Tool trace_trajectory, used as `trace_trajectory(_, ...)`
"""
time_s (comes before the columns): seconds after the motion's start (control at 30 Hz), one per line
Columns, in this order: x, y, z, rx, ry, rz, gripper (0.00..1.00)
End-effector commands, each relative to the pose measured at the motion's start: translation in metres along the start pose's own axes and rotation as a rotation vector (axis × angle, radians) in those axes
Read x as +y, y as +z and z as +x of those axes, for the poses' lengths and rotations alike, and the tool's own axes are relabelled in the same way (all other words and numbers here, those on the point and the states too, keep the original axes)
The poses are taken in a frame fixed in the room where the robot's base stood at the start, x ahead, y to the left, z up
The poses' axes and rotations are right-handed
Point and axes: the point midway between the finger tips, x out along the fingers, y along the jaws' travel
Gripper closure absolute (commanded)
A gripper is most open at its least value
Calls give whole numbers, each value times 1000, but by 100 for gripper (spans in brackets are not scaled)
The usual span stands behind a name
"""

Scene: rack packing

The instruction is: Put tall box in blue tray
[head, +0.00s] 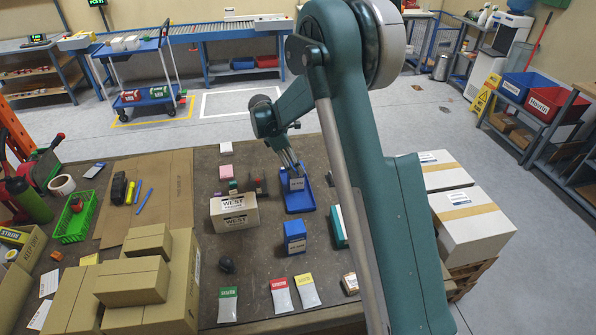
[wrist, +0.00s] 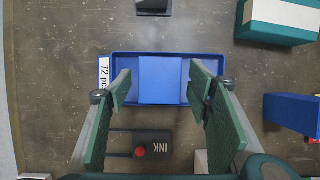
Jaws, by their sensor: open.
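The blue tray (head: 303,206) lies on the brown table, and it also shows in the wrist view (wrist: 205,61). A blue box (wrist: 160,80) with a pale label, likely the tall box, stands upright in the middle of the tray; it also shows in the head view (head: 297,185). My gripper (head: 290,168) is just above the tray with its fingers at the box's top. In the wrist view my gripper (wrist: 160,90) is open, with gaps between both fingers and the box. The box's foot is partly hidden.
A second blue box (head: 295,237) stands nearer the camera, beside a teal-and-white box (head: 338,227). A WEST carton (head: 234,213) is left of the tray. An INK pad (wrist: 152,142) lies close beside the tray. Stacked cartons (head: 135,280) fill the front left.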

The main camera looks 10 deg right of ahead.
Motion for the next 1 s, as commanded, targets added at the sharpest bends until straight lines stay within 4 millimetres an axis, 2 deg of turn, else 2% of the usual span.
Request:
trace_trajectory(0.1, 0, 0, -19, 0, 0, -1, 49)
trace_trajectory(0.33, 0, 0, -40, 0, 1, -1, 49)
trace_trajectory(1.0, 0, 0, -44, 0, 1, 0, 49)
